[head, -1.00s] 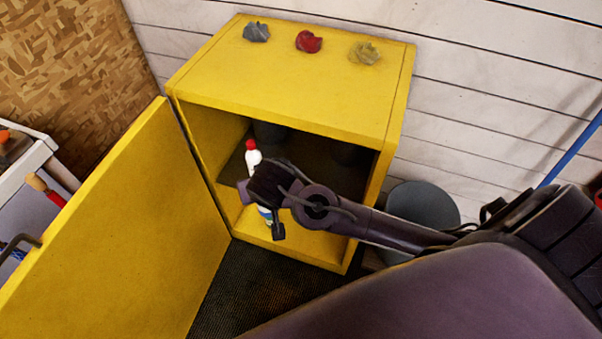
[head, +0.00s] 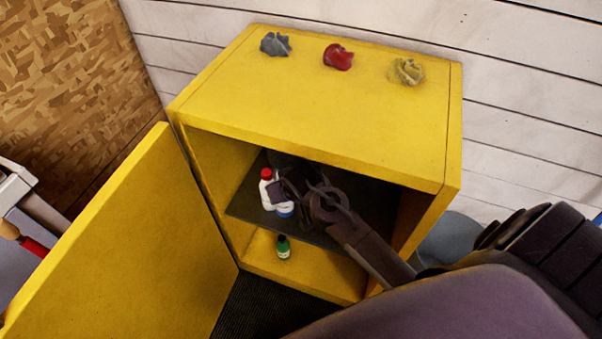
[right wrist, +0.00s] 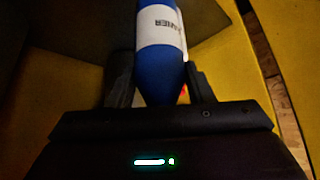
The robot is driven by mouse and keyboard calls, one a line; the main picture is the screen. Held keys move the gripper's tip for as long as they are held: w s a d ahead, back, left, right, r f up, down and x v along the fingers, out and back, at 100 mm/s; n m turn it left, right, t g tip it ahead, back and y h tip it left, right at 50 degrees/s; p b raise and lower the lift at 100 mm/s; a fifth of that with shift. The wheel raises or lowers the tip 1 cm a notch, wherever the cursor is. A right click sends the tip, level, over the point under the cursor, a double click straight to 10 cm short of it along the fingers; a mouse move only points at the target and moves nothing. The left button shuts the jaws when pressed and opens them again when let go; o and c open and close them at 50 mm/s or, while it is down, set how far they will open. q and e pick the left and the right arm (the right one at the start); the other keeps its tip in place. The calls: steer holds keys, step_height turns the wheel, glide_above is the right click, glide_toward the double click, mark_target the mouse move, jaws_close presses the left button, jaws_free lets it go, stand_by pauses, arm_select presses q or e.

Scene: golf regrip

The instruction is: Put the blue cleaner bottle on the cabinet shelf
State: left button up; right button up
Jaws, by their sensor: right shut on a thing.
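The blue cleaner bottle (right wrist: 160,75) has a white label and fills the middle of the right wrist view. My right gripper (right wrist: 158,84) is shut on it, with one finger on each side. In the head view, my right gripper (head: 283,190) is inside the open yellow cabinet (head: 310,95), and the blue lower part of the bottle (head: 286,211) shows below it. The bottle is over the dark cabinet shelf (head: 245,204); I cannot tell whether its base touches. The gripper hides its upper part. My left gripper is not in view.
A white bottle with a red cap (head: 266,188) stands on the shelf, close left of the held bottle. A green bottle (head: 283,247) stands on the cabinet floor below. The cabinet door (head: 130,240) is open to the left. Crumpled rags (head: 338,57) lie on top.

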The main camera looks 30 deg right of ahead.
steer(key=w+d, duration=0.7)
steer(key=d, duration=0.1)
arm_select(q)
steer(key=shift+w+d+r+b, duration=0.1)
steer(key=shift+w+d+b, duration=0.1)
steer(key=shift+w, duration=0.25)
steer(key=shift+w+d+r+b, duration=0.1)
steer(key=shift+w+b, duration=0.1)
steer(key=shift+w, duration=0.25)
arm_select(e)
step_height(320, 180, down, 7)
steer(key=shift+w+d, duration=0.2)
steer(key=shift+d, duration=0.05)
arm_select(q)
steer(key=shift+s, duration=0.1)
arm_select(e)
steer(key=shift+f, duration=0.1)
steer(key=o, duration=1.3)
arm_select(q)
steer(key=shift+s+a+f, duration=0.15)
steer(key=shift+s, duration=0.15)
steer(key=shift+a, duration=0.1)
